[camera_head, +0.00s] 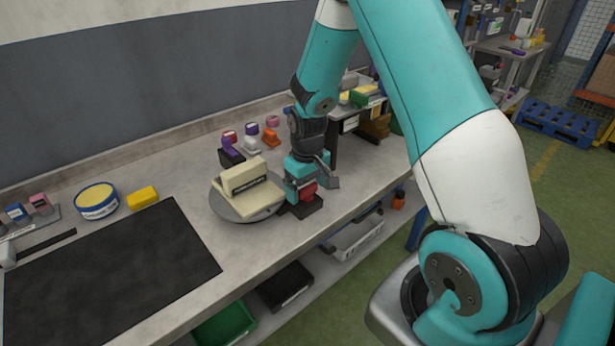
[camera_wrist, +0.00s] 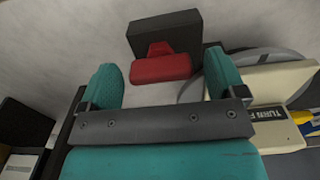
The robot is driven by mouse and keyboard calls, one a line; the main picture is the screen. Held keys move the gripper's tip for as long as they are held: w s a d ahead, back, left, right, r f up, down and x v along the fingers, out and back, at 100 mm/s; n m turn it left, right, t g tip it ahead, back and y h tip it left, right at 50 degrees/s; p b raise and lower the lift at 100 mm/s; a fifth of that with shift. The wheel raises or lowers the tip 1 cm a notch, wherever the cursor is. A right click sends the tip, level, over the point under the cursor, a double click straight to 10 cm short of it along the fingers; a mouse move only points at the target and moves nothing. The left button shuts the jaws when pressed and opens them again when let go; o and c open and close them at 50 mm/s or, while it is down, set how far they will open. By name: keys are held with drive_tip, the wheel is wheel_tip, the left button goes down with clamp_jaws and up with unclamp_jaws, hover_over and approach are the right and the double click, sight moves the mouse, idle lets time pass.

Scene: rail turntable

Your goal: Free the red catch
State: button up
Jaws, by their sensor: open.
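The red catch (camera_head: 309,190) sits on a small black block (camera_head: 304,208) near the bench's front edge, just right of the grey turntable (camera_head: 230,207). A cream machine block (camera_head: 250,185) with a dark label lies on the turntable. My gripper (camera_head: 302,186) points down at the catch. In the wrist view, my gripper (camera_wrist: 163,82) is open and empty, with its teal fingers apart. There the red catch (camera_wrist: 160,68) shows between the fingertips, in front of its black block (camera_wrist: 168,32). I cannot tell whether either finger touches it. The turntable (camera_wrist: 268,56) is beside the right finger.
Small coloured parts and a purple holder (camera_head: 231,155) stand behind the turntable. A yellow round tin (camera_head: 97,203), a yellow block (camera_head: 143,197) and a black mat (camera_head: 115,265) lie to the left. Boxes (camera_head: 365,97) stand behind my gripper. Bare bench separates mat and turntable.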

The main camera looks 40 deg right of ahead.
sight(308, 186)
wheel_tip(308, 186, up, 17)
drive_tip(key=b, duration=0.1)
drive_tip(key=shift+r+b, duration=0.2)
drive_tip(key=shift+b, duration=0.1)
idle(0.4)
